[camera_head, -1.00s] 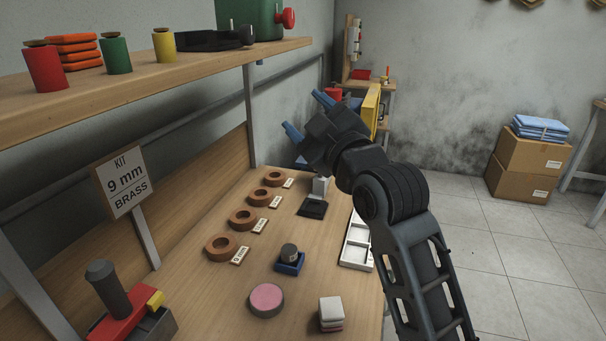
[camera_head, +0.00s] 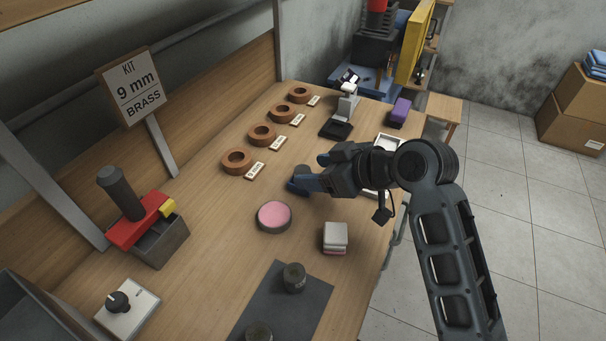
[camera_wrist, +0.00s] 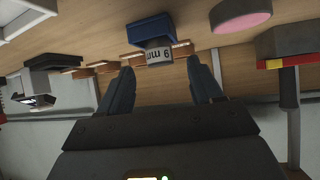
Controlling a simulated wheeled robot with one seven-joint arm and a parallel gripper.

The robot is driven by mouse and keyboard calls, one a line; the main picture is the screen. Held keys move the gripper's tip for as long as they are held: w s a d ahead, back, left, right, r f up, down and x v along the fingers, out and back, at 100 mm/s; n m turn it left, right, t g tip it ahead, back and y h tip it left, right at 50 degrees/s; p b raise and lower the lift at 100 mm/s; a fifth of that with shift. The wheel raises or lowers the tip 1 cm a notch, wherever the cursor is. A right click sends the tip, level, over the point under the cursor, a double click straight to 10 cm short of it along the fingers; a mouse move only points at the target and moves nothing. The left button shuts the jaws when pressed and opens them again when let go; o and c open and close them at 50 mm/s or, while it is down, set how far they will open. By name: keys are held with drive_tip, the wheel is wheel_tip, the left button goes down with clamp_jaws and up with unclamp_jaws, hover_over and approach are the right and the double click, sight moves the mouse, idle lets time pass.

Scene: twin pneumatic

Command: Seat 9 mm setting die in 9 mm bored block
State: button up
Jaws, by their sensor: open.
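A short grey cylinder marked "9 mm" (camera_wrist: 159,54), which looks like the setting die, sits in a blue holder (camera_wrist: 150,28) in the wrist view. My gripper (camera_wrist: 158,70) is open, its two blue fingers pointing toward the cylinder with a gap between them. In the head view my gripper (camera_head: 310,173) is low over the bench and mostly hides the holder. Contact with the cylinder cannot be told. Two dark round blocks, one nearer the middle (camera_head: 293,277) and one at the bottom edge (camera_head: 258,332), stand on a grey mat (camera_head: 280,310); their sizes are not readable.
Several brown rings (camera_head: 237,161) with label plates line the bench's back. A pink round pad (camera_head: 273,216) and a white-topped stack (camera_head: 335,236) lie nearer. A red lever press (camera_head: 145,230) stands left, below the "KIT 9 mm BRASS" sign (camera_head: 130,87). A white tray (camera_head: 386,150) is behind my gripper.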

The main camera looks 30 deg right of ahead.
sight(305, 171)
drive_tip(key=shift+x, duration=1.55)
clamp_jaws()
